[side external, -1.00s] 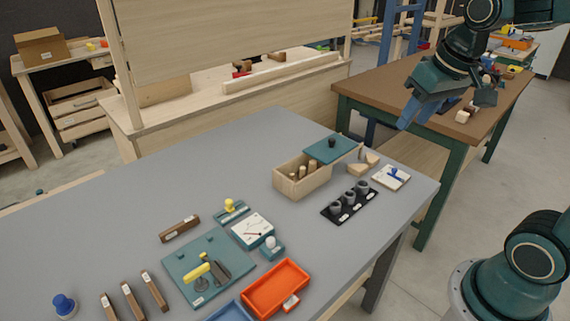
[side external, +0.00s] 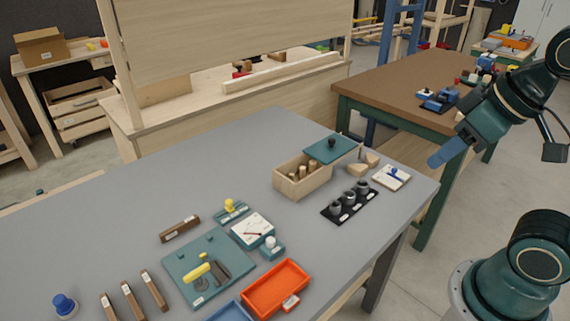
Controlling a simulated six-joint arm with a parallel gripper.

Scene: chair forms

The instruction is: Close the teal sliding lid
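The teal sliding lid (side external: 345,149) has a dark round knob and sits at the back right of a pale wooden box (side external: 290,187). It is slid partway off, sticking out past the box's far end. The near part of the box is uncovered and shows several wooden pegs (side external: 312,165) inside. My gripper (side external: 446,154) is in the air to the right of the lid, clear of it, with a blue finger pointing down and left. Only one finger shows clearly, so its opening cannot be told. I see nothing held.
Wooden pieces (side external: 369,160) lie right beside the lid. A black holder with dark cups (side external: 348,203) and a white tray with a blue item (side external: 391,177) stand nearby. An orange tray (side external: 276,288) and a teal tool board (side external: 188,265) are nearer.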

